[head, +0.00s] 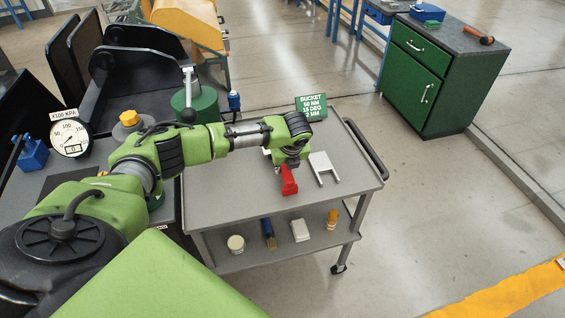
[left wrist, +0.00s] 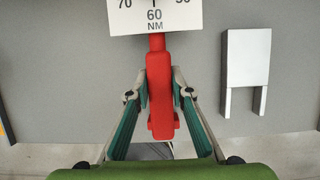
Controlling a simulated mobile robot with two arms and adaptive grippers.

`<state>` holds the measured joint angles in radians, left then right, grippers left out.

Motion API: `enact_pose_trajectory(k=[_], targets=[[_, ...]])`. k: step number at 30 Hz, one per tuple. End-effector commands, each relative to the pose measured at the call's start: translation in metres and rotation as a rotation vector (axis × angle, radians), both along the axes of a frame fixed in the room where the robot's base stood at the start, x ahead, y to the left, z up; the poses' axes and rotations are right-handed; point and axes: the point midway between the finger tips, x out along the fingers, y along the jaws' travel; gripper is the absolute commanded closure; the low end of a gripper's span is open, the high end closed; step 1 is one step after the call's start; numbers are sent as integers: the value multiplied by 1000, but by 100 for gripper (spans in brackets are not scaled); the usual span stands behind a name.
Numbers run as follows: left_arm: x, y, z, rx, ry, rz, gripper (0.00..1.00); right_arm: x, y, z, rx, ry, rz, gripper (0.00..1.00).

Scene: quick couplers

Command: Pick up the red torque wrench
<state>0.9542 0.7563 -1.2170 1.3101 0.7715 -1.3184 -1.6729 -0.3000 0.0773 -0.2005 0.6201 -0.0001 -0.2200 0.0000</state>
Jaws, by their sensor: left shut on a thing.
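The red torque wrench (head: 289,180) is on the top of the grey cart (head: 225,200), near its middle. In the left wrist view the wrench's red body (left wrist: 160,115) points toward me, with a white scale card reading 60 NM (left wrist: 154,14) at its far end. My left gripper (left wrist: 159,80) is shut on the red torque wrench, one finger on each side. In the head view my left gripper (head: 290,160) is above the wrench and hides part of it. I cannot tell whether the wrench touches the cart top. My right gripper is not in view.
A white fork-shaped piece (head: 322,162) lies just right of the wrench. A green sign (head: 311,107) stands at the cart's back edge. Several small items lie on the lower shelf (head: 285,250). A green cabinet (head: 425,85) stands back right; the floor between is clear.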

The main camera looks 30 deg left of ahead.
Motion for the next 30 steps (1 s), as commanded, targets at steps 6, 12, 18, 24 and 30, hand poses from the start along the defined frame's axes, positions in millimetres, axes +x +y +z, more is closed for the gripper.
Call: enact_pose_trajectory(k=[6,12,18,24,30], targets=[[4,0,24,0,-11,0,100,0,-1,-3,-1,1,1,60],[-14,-1,50,0,-9,-2,100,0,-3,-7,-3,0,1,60],[-47,-3,88,2,-10,-3,100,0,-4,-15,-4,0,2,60],[-86,-7,105,2,-8,-2,100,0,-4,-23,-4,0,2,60],[-116,-10,119,2,-8,-1,100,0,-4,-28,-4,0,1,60]])
